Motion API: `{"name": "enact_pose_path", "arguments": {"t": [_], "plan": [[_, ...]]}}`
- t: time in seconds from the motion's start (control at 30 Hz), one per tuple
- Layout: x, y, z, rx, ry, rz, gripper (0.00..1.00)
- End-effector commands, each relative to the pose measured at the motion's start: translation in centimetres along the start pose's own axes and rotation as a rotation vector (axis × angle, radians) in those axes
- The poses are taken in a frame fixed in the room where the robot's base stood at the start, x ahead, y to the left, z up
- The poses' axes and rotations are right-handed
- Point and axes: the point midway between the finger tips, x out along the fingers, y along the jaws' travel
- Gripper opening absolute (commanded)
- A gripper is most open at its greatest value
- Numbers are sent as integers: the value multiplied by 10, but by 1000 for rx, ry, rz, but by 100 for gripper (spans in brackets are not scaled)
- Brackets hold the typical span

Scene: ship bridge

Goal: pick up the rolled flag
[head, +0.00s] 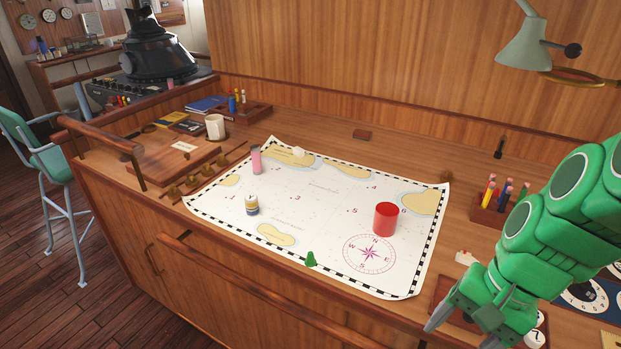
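No cloth roll is plainly recognisable as the rolled flag. A small short cylinder (252,205), white with yellow and dark blue bands, stands on the left half of the chart and may be it, but I cannot tell. A pink cylinder (256,160) stands upright near the chart's upper left edge. A red cylinder (385,219) stands on the right side, by the compass rose. My gripper (465,328) is at the lower right, off the chart, with its grey fingers apart and pointing down. Nothing shows between them. It is well away from the banded cylinder.
The chart (330,207) lies on the wooden desk. A small green piece (311,259) stands near its front edge. A pencil block (489,212) and a lamp (527,45) are at the right. A white mug (215,127) stands at the left. The middle of the chart is clear.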

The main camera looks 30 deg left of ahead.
Motion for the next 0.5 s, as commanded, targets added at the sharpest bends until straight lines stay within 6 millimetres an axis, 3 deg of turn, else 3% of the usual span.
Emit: {"name": "enact_pose_path", "arguments": {"t": [0.5], "plan": [[12,-134,-63,175,-127,-194,70]]}}
